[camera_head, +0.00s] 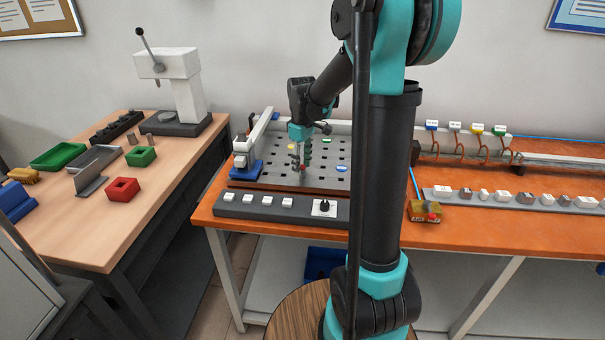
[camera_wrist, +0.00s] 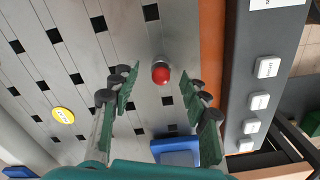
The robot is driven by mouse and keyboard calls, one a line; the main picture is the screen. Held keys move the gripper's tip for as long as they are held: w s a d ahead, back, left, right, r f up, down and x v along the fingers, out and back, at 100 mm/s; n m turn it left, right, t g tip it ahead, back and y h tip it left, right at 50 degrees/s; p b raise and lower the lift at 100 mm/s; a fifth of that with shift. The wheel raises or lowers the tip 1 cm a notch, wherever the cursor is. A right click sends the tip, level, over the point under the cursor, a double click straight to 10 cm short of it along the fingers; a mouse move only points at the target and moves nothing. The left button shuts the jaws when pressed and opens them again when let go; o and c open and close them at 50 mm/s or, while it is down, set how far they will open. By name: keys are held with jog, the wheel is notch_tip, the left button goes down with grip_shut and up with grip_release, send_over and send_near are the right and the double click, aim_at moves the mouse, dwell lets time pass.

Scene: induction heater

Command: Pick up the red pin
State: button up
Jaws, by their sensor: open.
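The red pin (camera_wrist: 160,74) shows in the wrist view as a round red top on a grey base, standing on the slotted grey plate (camera_wrist: 85,85). It also shows small in the head view (camera_head: 303,168), low by my fingertips. My gripper (camera_wrist: 161,68) is open, with one green finger on either side of the pin in the wrist view. Neither finger appears to touch it. In the head view my gripper (camera_head: 301,156) points down over the plate. The exact height of the fingertips above the plate is hard to tell.
A yellow disc (camera_wrist: 63,115) and a blue block (camera_wrist: 176,152) are near my gripper. A dark strip with white buttons (camera_head: 268,204) runs along the front of the plate on the orange table. A wooden table (camera_head: 70,218) at left holds trays and a press.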

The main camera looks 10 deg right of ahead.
jog(key=shift+f, duration=0.75)
jog(key=shift+c, duration=0.2)
grip_shut()
jog(key=shift+r, duration=0.15)
